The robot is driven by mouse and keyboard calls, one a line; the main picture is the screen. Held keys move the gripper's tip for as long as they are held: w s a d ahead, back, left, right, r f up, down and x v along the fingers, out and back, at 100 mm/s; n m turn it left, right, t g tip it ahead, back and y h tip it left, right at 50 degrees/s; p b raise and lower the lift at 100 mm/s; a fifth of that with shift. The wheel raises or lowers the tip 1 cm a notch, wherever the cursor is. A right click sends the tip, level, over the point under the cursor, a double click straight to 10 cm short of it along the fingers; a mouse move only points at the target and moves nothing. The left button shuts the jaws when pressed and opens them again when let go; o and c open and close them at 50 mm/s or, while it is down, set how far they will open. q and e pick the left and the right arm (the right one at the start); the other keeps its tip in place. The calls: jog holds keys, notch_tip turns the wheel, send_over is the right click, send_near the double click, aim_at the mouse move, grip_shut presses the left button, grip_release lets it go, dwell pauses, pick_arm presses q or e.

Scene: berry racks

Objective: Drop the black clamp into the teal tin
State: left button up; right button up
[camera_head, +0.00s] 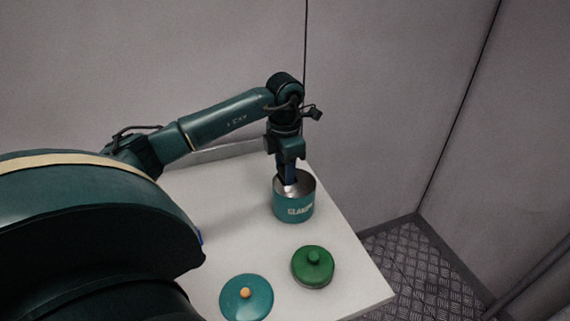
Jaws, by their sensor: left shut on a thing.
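The teal tin (294,208) stands upright and open on the white table, with white lettering on its side. My left gripper (288,180) comes straight down over the tin, its fingers at or just inside the tin's mouth. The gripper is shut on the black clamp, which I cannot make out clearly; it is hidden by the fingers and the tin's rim. My right gripper is not in view.
A teal lid (246,298) with an orange knob lies at the table's front. A green lid (313,266) with a green knob is to its right. The white table (352,285) is clear around the tin. Grey walls stand behind and to the right.

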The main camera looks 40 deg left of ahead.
pick_arm(q)
jog(key=shift+f, duration=0.7)
jog(key=o, duration=1)
notch_tip(320, 180, up, 13)
jog(key=shift+r, duration=0.15)
